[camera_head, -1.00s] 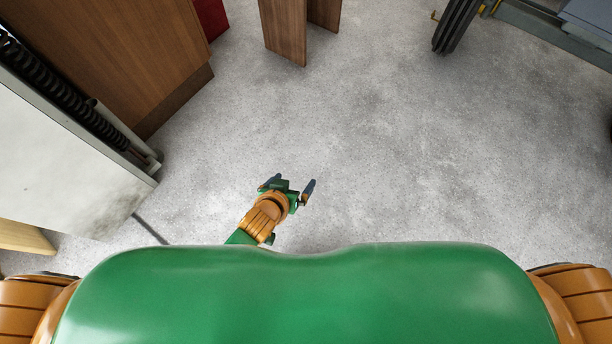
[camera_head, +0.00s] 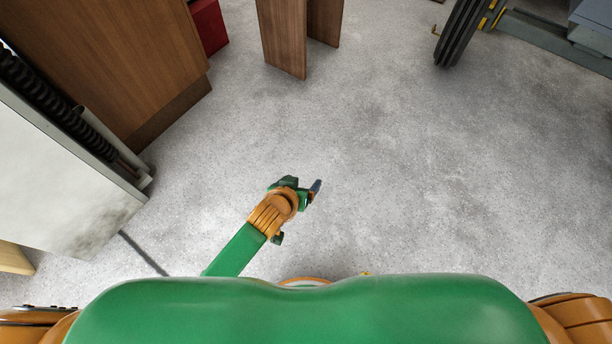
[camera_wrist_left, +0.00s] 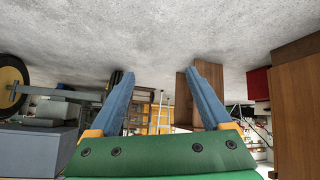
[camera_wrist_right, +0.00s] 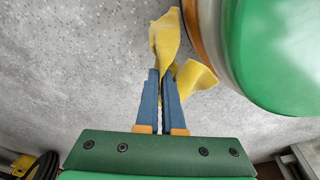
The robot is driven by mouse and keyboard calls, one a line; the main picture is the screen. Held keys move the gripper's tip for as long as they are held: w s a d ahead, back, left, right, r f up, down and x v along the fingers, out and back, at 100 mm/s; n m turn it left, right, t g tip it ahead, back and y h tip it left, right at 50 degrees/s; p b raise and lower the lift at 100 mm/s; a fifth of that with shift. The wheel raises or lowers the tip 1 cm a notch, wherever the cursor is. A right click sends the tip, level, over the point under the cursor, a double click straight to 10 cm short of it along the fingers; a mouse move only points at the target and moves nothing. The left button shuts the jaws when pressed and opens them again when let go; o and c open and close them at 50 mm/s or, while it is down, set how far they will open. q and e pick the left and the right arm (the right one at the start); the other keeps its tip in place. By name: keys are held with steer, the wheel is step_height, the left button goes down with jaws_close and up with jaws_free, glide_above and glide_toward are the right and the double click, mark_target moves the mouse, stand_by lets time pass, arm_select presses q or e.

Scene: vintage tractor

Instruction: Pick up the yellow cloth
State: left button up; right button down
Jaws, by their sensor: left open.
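The yellow cloth (camera_wrist_right: 165,40) shows crumpled at the fingertips of my right gripper (camera_wrist_right: 161,74) in the right wrist view. The right fingers are close together, with the cloth pinched at their tips and spreading to both sides. A small yellow bit (camera_head: 366,273) shows at the edge of my green body in the head view; I cannot tell if it is the cloth. My left gripper (camera_head: 302,186) is open and empty above the grey floor, and its spread fingers also show in the left wrist view (camera_wrist_left: 160,72).
A wooden cabinet (camera_head: 110,60) and a pale grey panel (camera_head: 60,180) with a black coil stand at the left. Wooden panels (camera_head: 284,40) stand at the top middle, a red box (camera_head: 209,25) beside them. A dark tyre (camera_head: 462,32) is at top right. The middle floor is clear.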

arm_select(q)
jaws_close()
stand_by(0.4)
